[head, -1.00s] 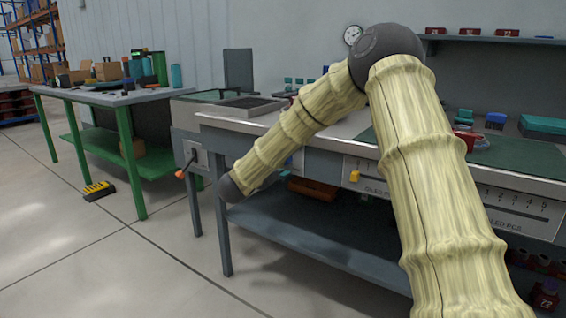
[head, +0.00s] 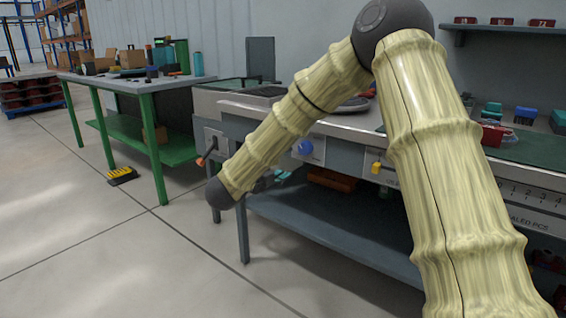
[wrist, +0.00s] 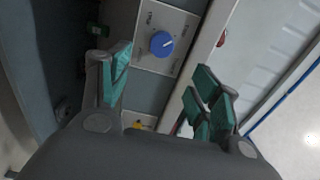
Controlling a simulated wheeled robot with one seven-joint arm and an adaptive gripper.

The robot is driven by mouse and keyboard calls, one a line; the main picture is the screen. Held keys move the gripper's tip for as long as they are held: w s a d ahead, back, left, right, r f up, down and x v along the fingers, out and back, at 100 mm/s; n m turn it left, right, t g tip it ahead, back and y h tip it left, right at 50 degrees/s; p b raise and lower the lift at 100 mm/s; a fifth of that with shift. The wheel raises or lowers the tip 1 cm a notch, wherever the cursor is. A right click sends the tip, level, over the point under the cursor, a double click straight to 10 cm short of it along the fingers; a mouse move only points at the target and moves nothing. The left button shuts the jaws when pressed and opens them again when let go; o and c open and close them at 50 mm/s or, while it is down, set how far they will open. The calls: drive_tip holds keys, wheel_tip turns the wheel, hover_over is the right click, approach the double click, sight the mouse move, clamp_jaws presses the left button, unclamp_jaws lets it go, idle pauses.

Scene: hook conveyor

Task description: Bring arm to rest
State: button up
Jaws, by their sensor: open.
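My gripper (wrist: 158,98) shows in the wrist view with its teal finger pads spread apart and nothing between them. Beyond the pads is a panel with a blue knob (wrist: 162,43) on the front of the grey workbench; I cannot judge the gap to it. In the head view my arm, in a pale bamboo-like cover, bends at a dark joint at the top and slopes down left in front of the bench. The gripper itself is mostly hidden there behind the arm. The blue knob also shows in the head view (head: 305,147).
The grey workbench (head: 340,126) runs along the right, with a lower shelf (head: 330,225) and a yellow knob (head: 376,167) on its front. A green-legged table (head: 150,84) stands at the left. A yellow-topped brush (head: 122,174) lies on the floor. The floor at the left is open.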

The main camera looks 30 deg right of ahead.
idle(0.3)
drive_tip(key=s+a+f+n+t+y, duration=0.1)
drive_tip(key=a+f+n+y, duration=0.3)
drive_tip(key=f, duration=0.6)
drive_tip(key=s+a+f+n+t+y, duration=0.2)
drive_tip(key=f+n, duration=0.4)
drive_tip(key=f, duration=0.4)
drive_tip(key=s+a+f+n+t+y, duration=0.1)
drive_tip(key=a+f+n+y, duration=0.3)
drive_tip(key=f, duration=0.5)
drive_tip(key=s+a+f+n+g+y, duration=0.3)
drive_tip(key=s+f+n, duration=0.3)
drive_tip(key=s+f, duration=0.55)
drive_tip(key=s+a+f+n+g+y, duration=0.2)
drive_tip(key=s+a+f+n, duration=0.3)
drive_tip(key=s+f, duration=0.7)
drive_tip(key=s+f+n+g+y, duration=0.25)
drive_tip(key=s+n+g, duration=0.35)
drive_tip(key=s, duration=1.4)
wheel_tip(320, 180, up, 34)
drive_tip(key=p, duration=3.4)
drive_tip(key=shift+s+h, duration=0.15)
drive_tip(key=shift+h, duration=0.3)
drive_tip(key=shift+f, duration=0.1)
